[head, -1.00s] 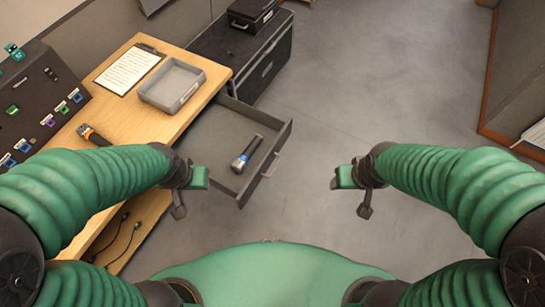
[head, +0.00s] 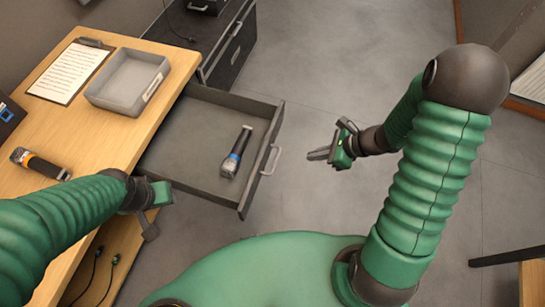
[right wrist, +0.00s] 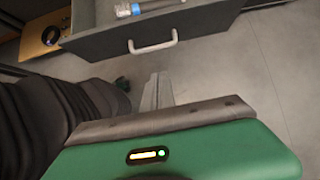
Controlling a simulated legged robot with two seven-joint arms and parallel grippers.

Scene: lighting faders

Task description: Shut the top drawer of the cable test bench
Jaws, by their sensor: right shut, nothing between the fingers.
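The top drawer (head: 250,188) of the wooden cable test bench (head: 128,134) is pulled out to the right. Its pale handle (head: 271,160) is on the front. A flashlight (head: 236,152) lies inside. My right gripper (head: 318,156) is shut and empty, to the right of the handle and apart from it. In the right wrist view, the drawer front (right wrist: 220,22) and handle (right wrist: 153,47) show beyond my gripper fingers (right wrist: 157,88). My left gripper (head: 160,194) is near the bench edge, left of the drawer; its fingers are not clear.
On the bench top are a grey tray (head: 104,91), a clipboard (head: 68,72) and another flashlight (head: 40,164). Cables (head: 104,267) lie on the shelf below. The floor right of the drawer is clear.

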